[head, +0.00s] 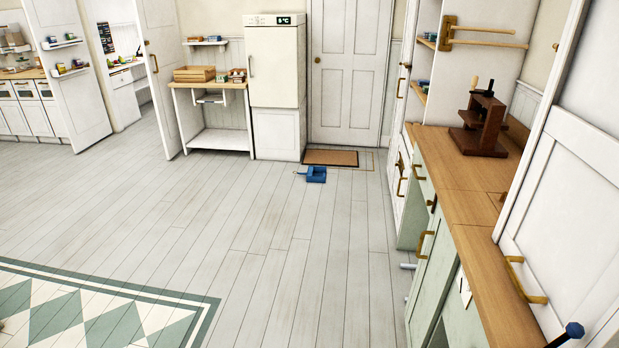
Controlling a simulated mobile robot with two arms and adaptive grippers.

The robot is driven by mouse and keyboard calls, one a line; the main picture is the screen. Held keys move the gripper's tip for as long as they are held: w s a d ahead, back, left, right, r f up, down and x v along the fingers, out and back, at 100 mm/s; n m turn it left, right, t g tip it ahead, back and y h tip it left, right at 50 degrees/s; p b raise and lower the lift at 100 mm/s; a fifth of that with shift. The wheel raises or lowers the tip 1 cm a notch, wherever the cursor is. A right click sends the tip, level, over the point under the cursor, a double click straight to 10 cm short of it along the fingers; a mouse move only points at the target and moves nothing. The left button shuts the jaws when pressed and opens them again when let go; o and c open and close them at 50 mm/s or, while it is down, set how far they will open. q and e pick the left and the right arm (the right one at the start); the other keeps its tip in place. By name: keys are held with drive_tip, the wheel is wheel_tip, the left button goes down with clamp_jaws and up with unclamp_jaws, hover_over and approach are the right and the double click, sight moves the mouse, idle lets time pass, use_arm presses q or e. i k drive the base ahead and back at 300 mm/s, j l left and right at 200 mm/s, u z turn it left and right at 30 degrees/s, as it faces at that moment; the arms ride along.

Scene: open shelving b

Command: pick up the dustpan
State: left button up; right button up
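A blue dustpan (316,174) lies on the pale plank floor, in front of the doormat and the closed door at the back of the room. A short thin part sticks out from its left side, too small to make out clearly. It is well away from the camera, with bare floor around it. Neither of my grippers shows in the head view.
A brown doormat (331,158) lies behind the dustpan. A white fridge (275,90) and a side table (212,140) stand behind it to the left. A wooden counter (462,190) with drawers lines the right. The floor (240,220) between is clear. A patterned rug (190,300) lies front left.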

sight(309, 174)
drive_tip(key=i+j, duration=0.15)
drive_tip(key=i, duration=0.3)
drive_tip(key=i+j, duration=0.15)
drive_tip(key=i, duration=0.3)
drive_tip(key=i+j, duration=0.1)
drive_tip(key=i, duration=0.35)
drive_tip(key=i+z, duration=0.1)
drive_tip(key=i, duration=1)
drive_tip(key=i+j+z, duration=0.15)
drive_tip(key=i, duration=3.1)
drive_tip(key=l+z, duration=0.05)
drive_tip(key=l, duration=0.05)
